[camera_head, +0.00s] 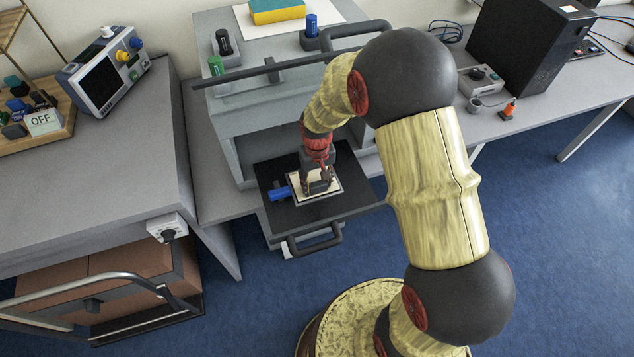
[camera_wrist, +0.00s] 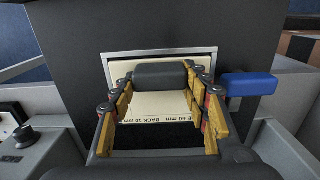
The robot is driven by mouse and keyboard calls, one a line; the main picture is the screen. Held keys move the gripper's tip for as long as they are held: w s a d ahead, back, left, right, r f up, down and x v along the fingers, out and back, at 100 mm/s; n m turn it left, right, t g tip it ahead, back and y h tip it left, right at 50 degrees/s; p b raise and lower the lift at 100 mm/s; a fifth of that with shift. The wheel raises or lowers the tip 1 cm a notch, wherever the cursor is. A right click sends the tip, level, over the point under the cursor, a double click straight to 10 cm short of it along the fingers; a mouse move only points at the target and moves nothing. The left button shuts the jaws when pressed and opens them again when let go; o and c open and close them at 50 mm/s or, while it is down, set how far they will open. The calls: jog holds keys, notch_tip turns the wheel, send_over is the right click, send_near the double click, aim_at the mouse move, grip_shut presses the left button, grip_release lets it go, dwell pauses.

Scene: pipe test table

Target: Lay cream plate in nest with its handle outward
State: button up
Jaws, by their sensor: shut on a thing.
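The cream plate (camera_head: 328,183) is on or just above the dark pull-out tray, inside a thin pale metal frame that I take for the nest (camera_wrist: 150,54). Printed black lettering shows on the plate (camera_wrist: 150,106) in the wrist view. My gripper (camera_head: 318,188) points down over it. Its fingers (camera_wrist: 162,100) are shut on a dark grey rounded grip (camera_wrist: 160,75) above the plate. A blue block (camera_head: 280,193) juts out beside the frame; it also shows at right in the wrist view (camera_wrist: 250,84). Whether the plate is fully seated is hidden.
The dark tray (camera_head: 275,172) is pulled out of a grey cabinet, with a dark bar handle (camera_head: 314,240) at its front. A long dark rail (camera_head: 240,75) crosses above it. A black box (camera_head: 525,50) stands on the right bench. Blue floor lies in front.

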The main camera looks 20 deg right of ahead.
jog(key=shift+f, duration=0.3)
jog(key=o, duration=1.4)
notch_tip(320, 180, up, 7)
jog(key=shift+r, duration=0.2)
jog(key=shift+s, duration=0.1)
